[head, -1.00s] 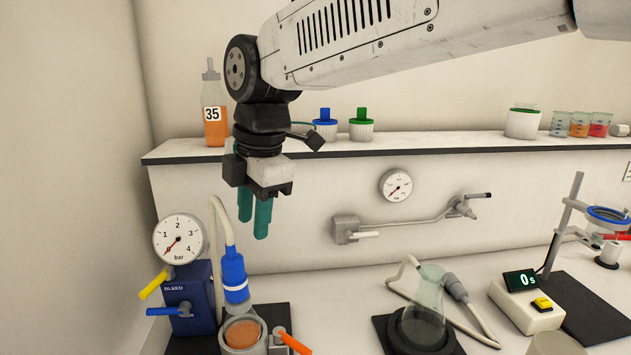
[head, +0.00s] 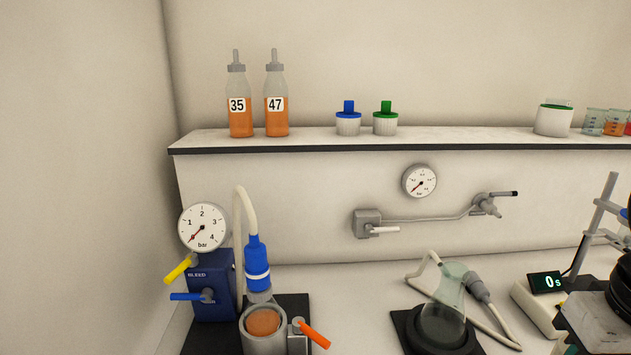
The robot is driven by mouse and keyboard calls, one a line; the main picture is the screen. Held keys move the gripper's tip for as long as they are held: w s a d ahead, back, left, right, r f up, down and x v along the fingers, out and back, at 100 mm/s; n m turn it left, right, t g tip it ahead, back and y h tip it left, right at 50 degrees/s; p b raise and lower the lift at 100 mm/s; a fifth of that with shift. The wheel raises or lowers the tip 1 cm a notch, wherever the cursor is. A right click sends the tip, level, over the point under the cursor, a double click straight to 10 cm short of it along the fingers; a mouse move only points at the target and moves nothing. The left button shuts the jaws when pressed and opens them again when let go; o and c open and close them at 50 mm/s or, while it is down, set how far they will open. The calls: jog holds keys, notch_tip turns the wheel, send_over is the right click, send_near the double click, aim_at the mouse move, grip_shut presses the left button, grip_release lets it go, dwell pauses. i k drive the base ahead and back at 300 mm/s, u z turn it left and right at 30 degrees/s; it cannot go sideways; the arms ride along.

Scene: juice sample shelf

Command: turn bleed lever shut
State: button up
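A blue box (head: 213,307) marked BLEED stands at lower left, with a round pressure gauge (head: 204,228) on top. A yellow lever (head: 179,270) just above the label slants down to the left. A blue lever (head: 186,297) below the label points level to the left from a grey hub. I cannot tell for certain which of the two the label names. The gauge needle points to the lower left, at the low end of the scale. My gripper's fingers are not in view; part of my arm shows at the lower right edge, far from the box.
Beside the box, a grey holder (head: 264,343) contains an orange-brown round piece, under a blue hose fitting (head: 258,265). An orange lever (head: 314,334) sticks out at its right. A flask (head: 445,310) stands farther right. Bottles 35 (head: 239,118) and 47 (head: 276,118) stand on the shelf (head: 310,139).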

aim_at(191, 260)
jog(key=u, duration=1.35)
